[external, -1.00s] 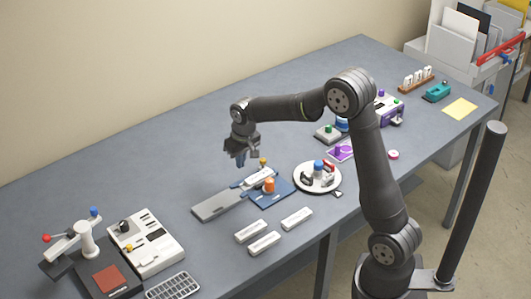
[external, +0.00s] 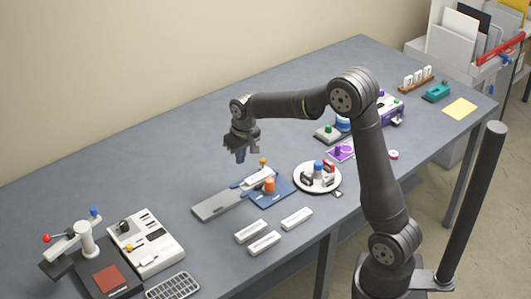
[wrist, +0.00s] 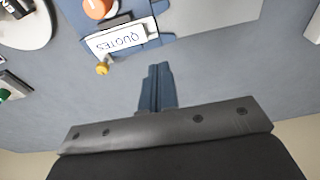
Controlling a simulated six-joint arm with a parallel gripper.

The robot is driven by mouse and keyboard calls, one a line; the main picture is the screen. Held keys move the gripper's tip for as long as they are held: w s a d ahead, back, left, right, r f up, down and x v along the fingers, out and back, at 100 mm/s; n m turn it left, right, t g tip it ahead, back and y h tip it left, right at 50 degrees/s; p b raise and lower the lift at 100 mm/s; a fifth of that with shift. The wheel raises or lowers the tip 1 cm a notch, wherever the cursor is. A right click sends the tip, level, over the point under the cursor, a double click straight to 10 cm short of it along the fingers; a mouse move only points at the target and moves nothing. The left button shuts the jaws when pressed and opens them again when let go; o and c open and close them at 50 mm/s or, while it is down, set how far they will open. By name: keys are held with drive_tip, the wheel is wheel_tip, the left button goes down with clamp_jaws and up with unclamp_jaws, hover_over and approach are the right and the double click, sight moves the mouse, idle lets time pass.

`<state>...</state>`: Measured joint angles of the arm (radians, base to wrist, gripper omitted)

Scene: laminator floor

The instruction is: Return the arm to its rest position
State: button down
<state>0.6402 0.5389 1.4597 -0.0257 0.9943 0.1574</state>
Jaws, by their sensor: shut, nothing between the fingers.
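My gripper (external: 240,156) hangs above the grey bench (external: 150,192), behind the blue fixture, with nothing held. In the wrist view its blue fingers (wrist: 157,88) are together and empty. My arm reaches out from its base at the lower right and is bent at the elbow. A white block labelled QUOTES (wrist: 122,40) lies close by in the wrist view, apart from the fingers. It sits on the blue fixture (external: 268,200) with an orange knob (external: 269,185) and a small yellow knob (external: 263,162).
A round white tray (external: 317,190) stands right of the fixture. Several white label blocks (external: 264,243) lie in front. A white device (external: 150,240) and a lever press (external: 85,240) stand at the left. The back left of the bench is clear.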

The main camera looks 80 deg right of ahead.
wheel_tip(320, 180, down, 6)
drive_tip(key=shift+f, duration=0.1)
idle(0.5)
